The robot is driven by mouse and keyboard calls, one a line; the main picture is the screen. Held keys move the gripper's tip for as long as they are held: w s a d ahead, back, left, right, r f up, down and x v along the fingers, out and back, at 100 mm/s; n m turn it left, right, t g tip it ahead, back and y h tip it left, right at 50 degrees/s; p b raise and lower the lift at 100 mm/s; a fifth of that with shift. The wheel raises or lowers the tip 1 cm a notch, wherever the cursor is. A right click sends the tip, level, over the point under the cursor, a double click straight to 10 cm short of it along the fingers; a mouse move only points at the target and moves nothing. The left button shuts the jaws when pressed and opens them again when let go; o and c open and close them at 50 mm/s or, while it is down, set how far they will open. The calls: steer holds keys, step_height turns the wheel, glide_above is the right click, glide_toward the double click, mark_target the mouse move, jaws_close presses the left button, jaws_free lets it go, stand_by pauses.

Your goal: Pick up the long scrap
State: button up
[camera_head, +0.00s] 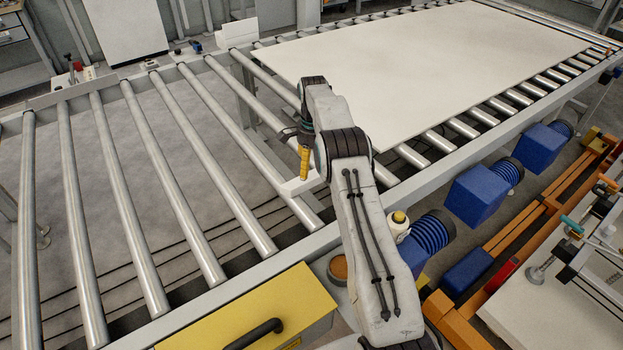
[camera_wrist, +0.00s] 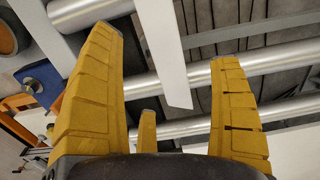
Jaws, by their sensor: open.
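The long scrap (camera_wrist: 163,50) is a narrow white strip in the wrist view. It runs from the top edge down across the metal rollers and ends between my fingers. In the head view, a short white piece (camera_head: 299,185) shows on the rollers just below my gripper (camera_head: 304,164); my arm hides what lies behind it. My gripper (camera_wrist: 167,50) is open, with yellow fingers on both sides of the strip and clear gaps to each. I cannot tell how far above the strip the fingers are.
A large white sheet (camera_head: 420,60) lies on the conveyor beyond my arm. Bare rollers (camera_head: 140,200) spread to the left, with open gaps between them. A yellow drawer with a black handle (camera_head: 265,310) is at the front. Blue motors (camera_head: 480,190) line the right side.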

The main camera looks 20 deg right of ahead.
mark_target(313, 177)
steer(key=shift+d+f+p, duration=0.15)
steer(key=shift+f+p, duration=0.4)
steer(key=shift+f, duration=2.35)
steer(key=c, duration=1.4)
